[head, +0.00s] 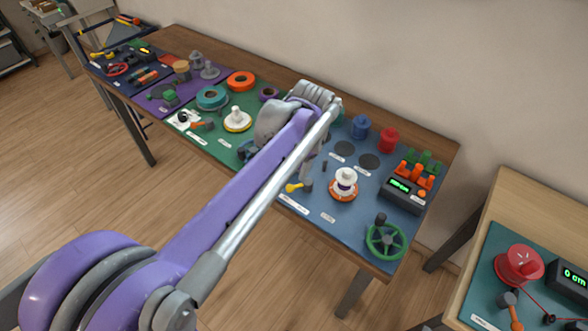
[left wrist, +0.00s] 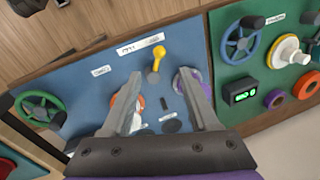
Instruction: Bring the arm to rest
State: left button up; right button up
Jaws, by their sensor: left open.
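My left arm reaches in from the lower left in the head view, its purple and silver links crossing over the long table (head: 425,150). My left gripper is mostly hidden behind the arm there. In the left wrist view my left gripper (left wrist: 160,105) is open, with two grey fingers apart and nothing between them. It hangs above a blue mat (left wrist: 85,80). A yellow-knobbed lever (left wrist: 157,58) stands beyond the fingertips, also seen in the head view (head: 293,187). An orange and white spool (head: 344,184) is partly hidden behind one finger in the wrist view. My right gripper is not in view.
A green handwheel (head: 385,239) stands at the table's front right corner. A second table (head: 540,212) with a red reel (head: 519,264) is at right. Open floor lies in front.

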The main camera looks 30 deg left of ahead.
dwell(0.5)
pick_arm(q)
jog(key=s+d+f+n+t+h+p, duration=0.1)
jog(key=s+d+f+t, duration=0.1)
jog(key=s+d, duration=0.3)
jog(key=s+d+f+n+t+h+p, duration=0.1)
jog(key=s+d, duration=0.4)
jog(key=s, duration=0.5)
jog(key=shift+s+d+f+n+t+p, duration=0.25)
jog(key=shift+f+n+t+p, duration=0.3)
jog(key=shift+n+t+p, duration=0.3)
